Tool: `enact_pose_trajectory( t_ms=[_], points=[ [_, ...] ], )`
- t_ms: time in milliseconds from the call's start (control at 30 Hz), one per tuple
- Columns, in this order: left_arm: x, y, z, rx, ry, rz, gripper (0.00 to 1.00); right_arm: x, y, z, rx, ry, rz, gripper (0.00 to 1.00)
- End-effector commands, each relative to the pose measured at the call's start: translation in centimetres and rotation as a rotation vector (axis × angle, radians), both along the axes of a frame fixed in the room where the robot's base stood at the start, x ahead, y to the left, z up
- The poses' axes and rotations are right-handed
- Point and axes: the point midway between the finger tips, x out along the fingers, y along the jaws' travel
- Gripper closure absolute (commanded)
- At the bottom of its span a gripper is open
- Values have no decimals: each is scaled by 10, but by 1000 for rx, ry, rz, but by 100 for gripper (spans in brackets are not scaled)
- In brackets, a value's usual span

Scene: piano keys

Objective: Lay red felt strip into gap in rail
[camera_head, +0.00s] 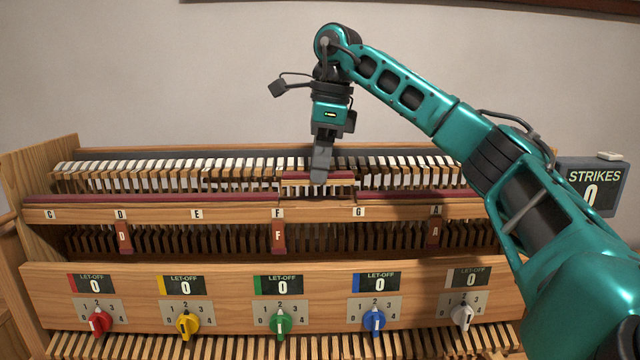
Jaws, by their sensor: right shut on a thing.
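The rail (180,210) is a long wooden bar with dark red felt along its top. The felt is interrupted between the F and G labels, leaving a bare gap (318,198). My right gripper (319,177) points down and is shut on a short red felt strip (341,176). The strip has a pale wooden-looking lower edge. It lies level, parallel to the rail, and appears just above and behind the gap. The fingers hide its middle. I cannot tell whether it touches anything. My left gripper is not in view.
Rows of white-tipped and wooden parts (180,165) stand close behind the rail. Below are labelled upright tabs (278,237) and a panel (230,290) with coloured let-off knobs (281,322). A strikes counter (592,188) reading 0 stands at right. My right arm covers the rail's right end.

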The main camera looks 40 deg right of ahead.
Motion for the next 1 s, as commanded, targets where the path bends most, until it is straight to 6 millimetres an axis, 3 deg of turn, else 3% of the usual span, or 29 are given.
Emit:
enact_pose_trajectory(
  t_ms=[200, 600, 633, 867, 1000],
  points=[
    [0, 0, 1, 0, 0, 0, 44, -1, -1, -33, 0, 4, -1, 100],
    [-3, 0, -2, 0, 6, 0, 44, 0, 0, -39, 1, 2, 0, 100],
    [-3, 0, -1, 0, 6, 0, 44, 0, 0, -38, 0, 1, 0, 71],
    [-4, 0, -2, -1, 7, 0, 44, 0, 0, -38, 0, 1, 0, 49],
    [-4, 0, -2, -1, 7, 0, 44, 0, 0, -38, 1, 2, 0, 48]
  ],
)
